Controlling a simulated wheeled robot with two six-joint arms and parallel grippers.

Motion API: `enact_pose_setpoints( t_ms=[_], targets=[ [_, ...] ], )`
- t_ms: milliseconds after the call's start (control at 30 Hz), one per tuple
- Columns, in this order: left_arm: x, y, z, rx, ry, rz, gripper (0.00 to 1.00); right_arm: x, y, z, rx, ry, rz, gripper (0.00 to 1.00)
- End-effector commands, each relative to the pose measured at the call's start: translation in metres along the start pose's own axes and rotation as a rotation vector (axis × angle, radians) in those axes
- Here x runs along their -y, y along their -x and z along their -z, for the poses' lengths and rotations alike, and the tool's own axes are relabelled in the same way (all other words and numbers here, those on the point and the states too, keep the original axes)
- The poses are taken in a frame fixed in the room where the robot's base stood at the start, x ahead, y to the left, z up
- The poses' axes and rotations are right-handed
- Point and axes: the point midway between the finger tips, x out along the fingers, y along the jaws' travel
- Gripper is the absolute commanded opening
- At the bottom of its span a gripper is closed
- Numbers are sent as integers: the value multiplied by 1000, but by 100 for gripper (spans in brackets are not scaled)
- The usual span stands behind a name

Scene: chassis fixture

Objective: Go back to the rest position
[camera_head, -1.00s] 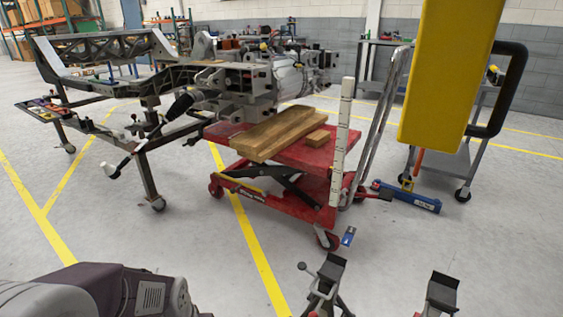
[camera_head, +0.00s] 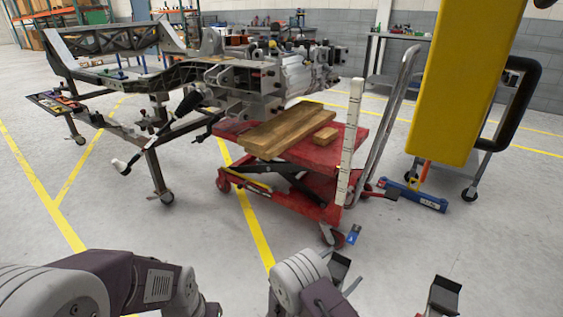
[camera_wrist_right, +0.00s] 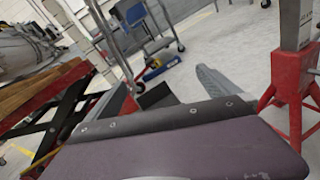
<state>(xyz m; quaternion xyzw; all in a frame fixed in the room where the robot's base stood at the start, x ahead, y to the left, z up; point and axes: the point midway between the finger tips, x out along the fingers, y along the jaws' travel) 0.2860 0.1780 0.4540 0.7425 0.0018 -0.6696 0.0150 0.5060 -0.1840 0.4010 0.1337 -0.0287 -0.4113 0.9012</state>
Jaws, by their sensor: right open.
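In the head view, my right arm (camera_head: 296,279) shows at the bottom middle as grey and purple links, with its hand mostly cut off by the lower edge. My left arm (camera_head: 150,283) comes in at the lower left, bent across the bottom edge. Its gripper is out of the picture.
A red lift table (camera_head: 326,155) carries wooden blocks (camera_head: 290,129) below a chassis frame (camera_head: 110,73). A red stand (camera_wrist_right: 290,120) is close at right in the wrist view.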

Motion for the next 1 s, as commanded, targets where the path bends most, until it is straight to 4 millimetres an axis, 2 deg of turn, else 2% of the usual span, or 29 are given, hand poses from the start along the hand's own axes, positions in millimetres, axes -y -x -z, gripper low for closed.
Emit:
enact_pose_setpoints(
  t_ms=[33, 67, 100, 167, 200, 267, 300, 400, 467, 533, 700, 800, 833, 900, 1000],
  targets=[
    [0, 20, 2, 0, 0, 0, 0, 4, -16, -54, 20, -71, 93, 100],
    [0, 26, 3, 0, 0, 0, 0, 12, -24, -79, 27, -114, 161, 100],
    [-1, 34, 4, 0, 0, 0, 0, 29, -34, -113, 30, -175, 264, 100],
    [-1, 47, 5, 0, 0, 0, 0, 62, -40, -160, 19, -279, 438, 100],
    [-1, 56, 6, 0, 0, 0, 0, 88, -37, -186, 2, -356, 563, 100],
    [-1, 66, 7, 0, 0, 0, 0, 124, -23, -214, -37, -478, 742, 100],
    [-1, 72, 8, 0, 0, 0, 0, 145, -10, -225, -71, -563, 853, 100],
    [-2, 84, 9, 0, 0, 0, 0, 178, 32, -237, -162, -785, 1093, 100],
    [-2, 90, 9, 0, 0, 0, 0, 186, 60, -236, -223, -923, 1213, 100],
    [-2, 95, 10, 0, 0, 0, 0, 186, 91, -231, -295, -1091, 1340, 100],
    [-2, 95, 10, 0, 0, 0, 0, 158, 148, -200, -453, -1434, 1553, 100],
    [-2, 94, 10, 0, 0, 0, 0, 136, 166, -179, -505, -1607, 1656, 100],
    [-2, 94, 10, 0, 0, 0, 0, 121, 161, -177, -533, -1687, 1649, 100],
    [-3, 132, 13, 2, 0, 0, 0, 108, 160, -214, -551, -1687, 1624, 100],
    [-3, 166, 18, -1, 0, 0, 0, 99, 162, -246, -551, -1685, 1624, 100]
  ],
)
